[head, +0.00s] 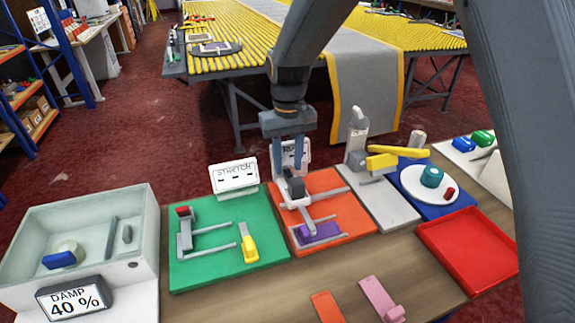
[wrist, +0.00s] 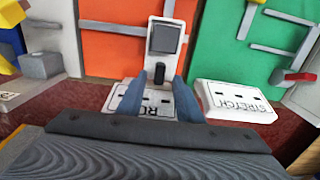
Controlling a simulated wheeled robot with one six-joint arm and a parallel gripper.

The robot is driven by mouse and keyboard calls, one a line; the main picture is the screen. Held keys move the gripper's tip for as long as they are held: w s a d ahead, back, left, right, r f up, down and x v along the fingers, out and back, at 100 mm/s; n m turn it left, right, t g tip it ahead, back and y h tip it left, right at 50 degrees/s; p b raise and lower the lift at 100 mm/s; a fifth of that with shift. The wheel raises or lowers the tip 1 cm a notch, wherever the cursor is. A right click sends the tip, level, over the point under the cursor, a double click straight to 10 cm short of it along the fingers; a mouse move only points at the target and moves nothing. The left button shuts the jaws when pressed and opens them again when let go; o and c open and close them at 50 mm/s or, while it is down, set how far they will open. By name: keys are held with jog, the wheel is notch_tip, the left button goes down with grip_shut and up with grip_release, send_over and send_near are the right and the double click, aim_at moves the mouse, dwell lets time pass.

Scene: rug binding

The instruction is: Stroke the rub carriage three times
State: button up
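The rub carriage (head: 296,190) is a pale block with a dark grey top, on the rails of the orange board (head: 352,222), toward its far end. In the wrist view the carriage (wrist: 165,38) shows just beyond the fingertips. My gripper (wrist: 160,82) is open, its two blue-grey fingers apart with a gap between them. In the head view my gripper (head: 288,168) points down at the carriage's far side; contact is hard to tell. A purple piece (head: 318,233) lies at the near end of the rails. The RUB sign (wrist: 158,103) is partly hidden behind my fingers.
The green board (head: 215,270) with its STRETCH sign (head: 235,177) is to the left, beside the damp tank (head: 140,225). A grey press with a yellow lever (head: 398,151) stands close on the right. A red tray (head: 470,250) is at front right.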

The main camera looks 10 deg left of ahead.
jog(key=shift+f, duration=1.1)
